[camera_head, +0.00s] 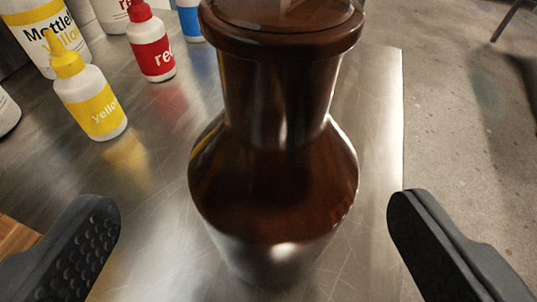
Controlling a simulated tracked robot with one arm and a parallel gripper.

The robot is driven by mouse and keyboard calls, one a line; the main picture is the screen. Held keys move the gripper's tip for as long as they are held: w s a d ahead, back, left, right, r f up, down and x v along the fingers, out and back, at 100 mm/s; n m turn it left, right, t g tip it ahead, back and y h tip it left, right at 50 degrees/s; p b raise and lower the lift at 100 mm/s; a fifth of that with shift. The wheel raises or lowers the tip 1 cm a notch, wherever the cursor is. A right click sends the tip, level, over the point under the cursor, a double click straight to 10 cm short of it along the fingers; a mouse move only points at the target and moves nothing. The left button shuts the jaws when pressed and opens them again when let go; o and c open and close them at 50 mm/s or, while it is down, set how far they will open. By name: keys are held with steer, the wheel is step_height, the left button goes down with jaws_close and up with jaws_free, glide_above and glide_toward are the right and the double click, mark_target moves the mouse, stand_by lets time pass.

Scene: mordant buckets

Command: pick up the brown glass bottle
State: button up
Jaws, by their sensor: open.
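The brown glass bottle (275,185) stands upright on a metal table, in the middle of the view and close to the camera. It has a wide stopper on top and a narrower neck above a rounded body. My gripper (252,215) is open, with one dark finger to the left of the bottle and one to the right. There is a visible gap between each finger and the glass. Whether the bottle's body lies between the fingertips in depth, I cannot tell.
The metal table (165,215) ends just right of the bottle, with concrete floor (455,150) beyond. A yellow-labelled bottle (95,105), a red-labelled bottle (152,50) and a blue one (189,20) stand at the upper left. A wooden edge (15,237) shows lower left.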

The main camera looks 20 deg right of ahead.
steer(key=shift+d+b+x, duration=0.2)
steer(key=shift+b+x, duration=0.05)
steer(key=shift+x, duration=1.15)
steer(key=shift+d+b+x, duration=0.15)
steer(key=shift+b+x, duration=0.1)
steer(key=shift+x, duration=1.1)
steer(key=shift+s+f, duration=0.15)
steer(key=shift+f, duration=0.1)
steer(key=c, duration=1.3)
steer(key=shift+c, duration=0.2)
